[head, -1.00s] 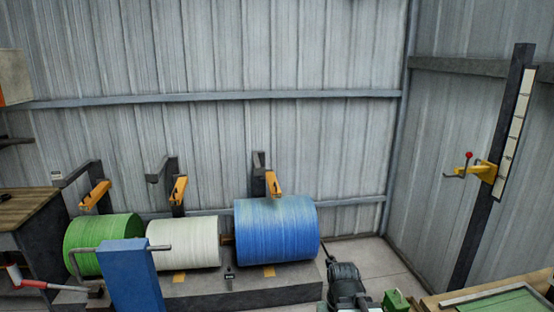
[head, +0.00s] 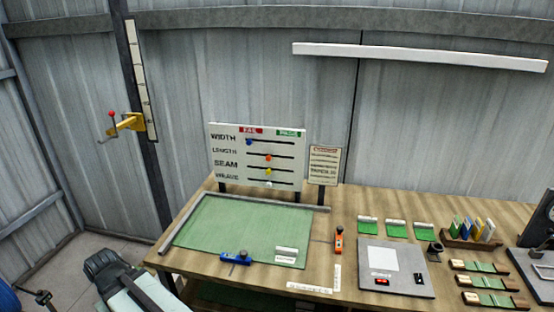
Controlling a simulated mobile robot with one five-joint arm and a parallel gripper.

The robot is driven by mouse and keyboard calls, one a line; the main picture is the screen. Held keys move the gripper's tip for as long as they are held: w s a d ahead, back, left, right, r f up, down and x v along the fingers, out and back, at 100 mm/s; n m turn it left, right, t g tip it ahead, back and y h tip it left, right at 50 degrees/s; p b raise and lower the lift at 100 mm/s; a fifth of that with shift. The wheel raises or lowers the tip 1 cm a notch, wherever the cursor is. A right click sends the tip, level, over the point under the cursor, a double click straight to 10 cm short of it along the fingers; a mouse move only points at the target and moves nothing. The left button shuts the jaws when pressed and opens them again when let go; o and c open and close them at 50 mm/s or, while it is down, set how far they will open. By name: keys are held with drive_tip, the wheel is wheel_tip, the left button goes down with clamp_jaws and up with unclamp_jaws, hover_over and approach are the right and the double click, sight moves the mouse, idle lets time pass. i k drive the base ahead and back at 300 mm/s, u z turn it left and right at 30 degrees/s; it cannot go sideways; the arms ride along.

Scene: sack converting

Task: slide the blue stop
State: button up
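A blue stop (head: 236,258) sits at the front edge of the green mat (head: 205,225) on the wooden bench, left of a white label block. It has a dark part on its front. A smaller blue knob (head: 249,142) is at the left end of the WIDTH slot on the upright board (head: 226,185). I cannot make out my gripper in the head view, and nothing is touching the blue stop.
An orange-and-black tool (head: 339,240) and a grey panel (head: 427,284) stand right of the mat. Several wood-and-green blocks lie at the right. A dark post (head: 128,60) with a yellow bracket (head: 131,122) rises behind left. A dark rounded object (head: 104,265) is near the bench's left front.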

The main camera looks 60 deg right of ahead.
sight(244, 259)
drive_tip(key=z, duration=1.5)
